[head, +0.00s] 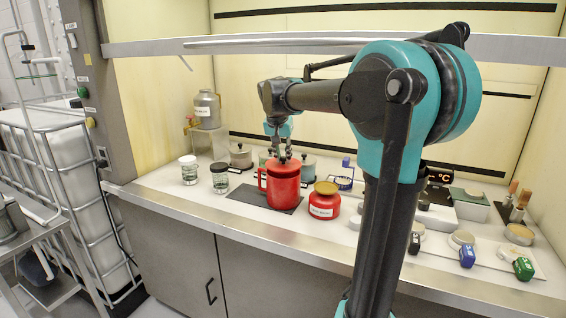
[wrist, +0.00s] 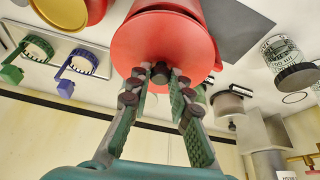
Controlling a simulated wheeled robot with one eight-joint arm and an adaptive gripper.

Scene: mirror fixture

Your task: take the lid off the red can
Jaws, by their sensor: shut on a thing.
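The red can (head: 283,190) stands upright on a dark mat (head: 248,195) on the bench, with a handle on its left side. Its red lid (head: 284,168) is on top; in the wrist view the lid (wrist: 140,45) shows as a wide red disc with a small dark knob (wrist: 178,76). My gripper (head: 280,157) is above the can, pointing down. In the wrist view my gripper (wrist: 170,82) has its fingers on either side of the knob, shut on it. I cannot tell whether there is a gap between lid and can.
A red jar with a yellow lid (head: 324,204) stands close to the right of the can. Two jars with printed labels (head: 219,178) stand to the left. Grey lidded pots (head: 241,157) are behind.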

